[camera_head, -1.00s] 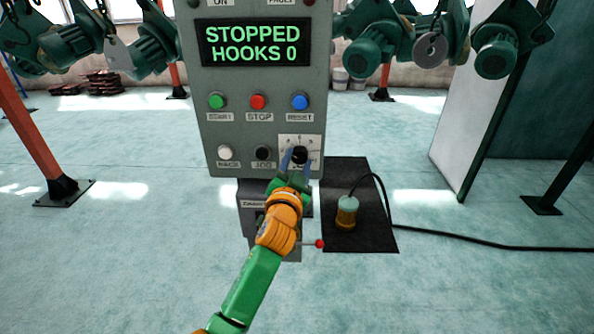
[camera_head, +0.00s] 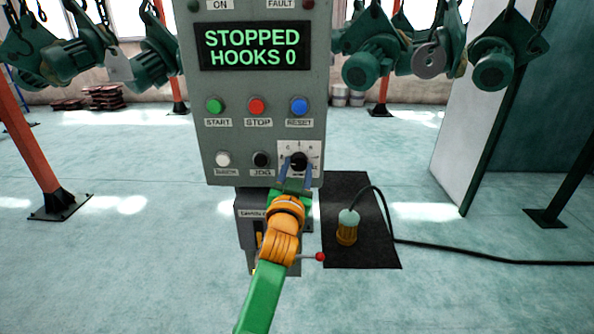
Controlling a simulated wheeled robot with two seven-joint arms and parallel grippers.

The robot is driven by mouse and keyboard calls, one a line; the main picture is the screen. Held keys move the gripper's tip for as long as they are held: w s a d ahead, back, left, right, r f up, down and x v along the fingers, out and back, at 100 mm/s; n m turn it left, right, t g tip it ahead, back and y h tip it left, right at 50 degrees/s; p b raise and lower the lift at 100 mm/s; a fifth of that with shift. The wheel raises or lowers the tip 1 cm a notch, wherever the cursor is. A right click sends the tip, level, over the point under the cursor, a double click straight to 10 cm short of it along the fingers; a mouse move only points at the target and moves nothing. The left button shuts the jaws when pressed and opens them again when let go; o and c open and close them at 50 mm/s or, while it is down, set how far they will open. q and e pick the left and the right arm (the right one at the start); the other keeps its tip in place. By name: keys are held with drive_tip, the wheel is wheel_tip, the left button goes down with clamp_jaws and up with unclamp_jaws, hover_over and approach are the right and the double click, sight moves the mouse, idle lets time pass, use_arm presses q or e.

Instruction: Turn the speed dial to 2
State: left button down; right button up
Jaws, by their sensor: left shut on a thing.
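The speed dial (camera_head: 299,161) is a black knob on a white marked plate at the lower right of the grey control panel (camera_head: 240,143). My left gripper (camera_head: 297,170) reaches up from below, its blue-grey fingers shut on the knob. The fingers and knob hide part of the scale, and I cannot read which mark the dial points to. The panel's screen (camera_head: 254,47) reads "STOPPED HOOKS 0". My right gripper is not in view.
Green, red and blue buttons (camera_head: 299,106) sit above the dial; a white button (camera_head: 223,159) and black JOG button (camera_head: 261,159) are to its left. A red-tipped lever (camera_head: 320,257) sticks out below. A corded yellow lamp-like item (camera_head: 348,226) stands on a black mat (camera_head: 372,252).

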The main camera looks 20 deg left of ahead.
use_arm(q)
drive_tip(key=shift+r, duration=0.35)
drive_tip(key=c, duration=0.7)
unclamp_jaws()
drive_tip(key=o, duration=0.4)
drive_tip(key=shift+f, duration=0.1)
drive_tip(key=shift+c, duration=0.2)
drive_tip(key=shift+f, duration=0.1)
drive_tip(key=shift+s+d+f, duration=0.1)
drive_tip(key=shift+s+f, duration=0.1)
drive_tip(key=shift+s, duration=0.25)
drive_tip(key=s+d+b, duration=0.1)
drive_tip(key=s, duration=0.5)
drive_tip(key=shift+f, duration=0.15)
